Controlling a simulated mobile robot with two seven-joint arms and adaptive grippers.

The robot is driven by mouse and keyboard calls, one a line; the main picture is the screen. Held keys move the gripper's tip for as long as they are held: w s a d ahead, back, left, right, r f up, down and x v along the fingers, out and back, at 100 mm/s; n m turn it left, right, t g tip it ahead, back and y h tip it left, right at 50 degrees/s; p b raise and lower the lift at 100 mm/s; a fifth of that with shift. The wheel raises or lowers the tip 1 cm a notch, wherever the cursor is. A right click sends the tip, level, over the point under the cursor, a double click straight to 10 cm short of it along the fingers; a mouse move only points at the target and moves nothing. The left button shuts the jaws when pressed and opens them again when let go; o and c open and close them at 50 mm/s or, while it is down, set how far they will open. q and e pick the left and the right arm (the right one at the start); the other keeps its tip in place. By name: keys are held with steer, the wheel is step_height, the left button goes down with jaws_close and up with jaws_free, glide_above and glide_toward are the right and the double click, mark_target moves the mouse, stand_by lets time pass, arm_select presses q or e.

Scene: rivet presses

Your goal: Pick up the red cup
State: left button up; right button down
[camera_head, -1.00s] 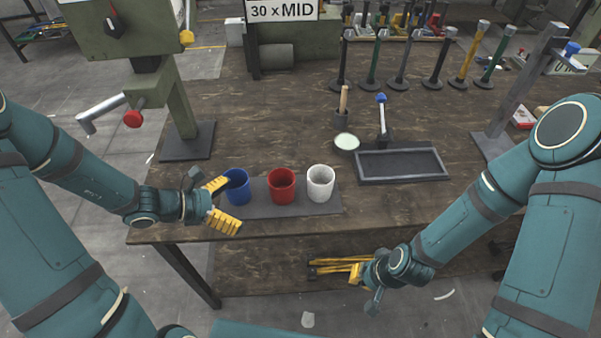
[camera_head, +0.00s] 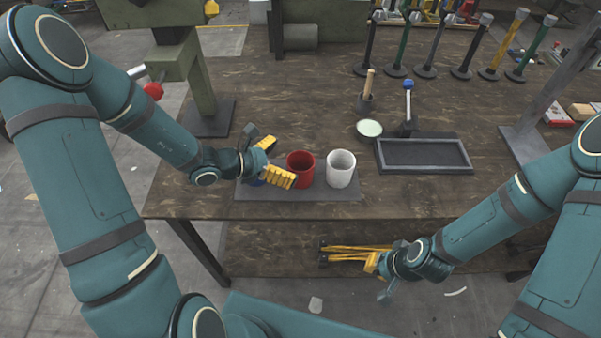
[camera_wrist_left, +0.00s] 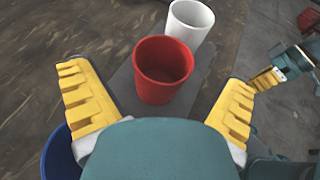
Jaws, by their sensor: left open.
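The red cup (camera_head: 301,172) stands upright on a dark grey mat (camera_head: 300,194), between the blue and white cups. My left gripper (camera_head: 287,163) is open just left of the red cup, above the blue cup. In the left wrist view, the red cup (camera_wrist_left: 163,72) lies ahead, between the directions of the two spread yellow fingers (camera_wrist_left: 158,88); neither visibly touches it. My right gripper (camera_head: 323,251) is low in front of the table edge, away from the cups, and appears empty; its opening is unclear.
The white cup (camera_head: 340,170) stands close to the right of the red cup. The blue cup (camera_wrist_left: 62,152) is mostly hidden under my left gripper. A dark tray (camera_head: 423,170) and a small pale round dish (camera_head: 369,128) lie farther right. A green press stands behind left.

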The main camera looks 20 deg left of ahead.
mark_target(311, 161)
arm_select(q)
steer(key=b+x, duration=0.1)
steer(key=x, duration=0.3)
steer(key=shift+d+f, duration=0.25)
steer(key=shift+d, duration=0.1)
steer(key=c, duration=1.2)
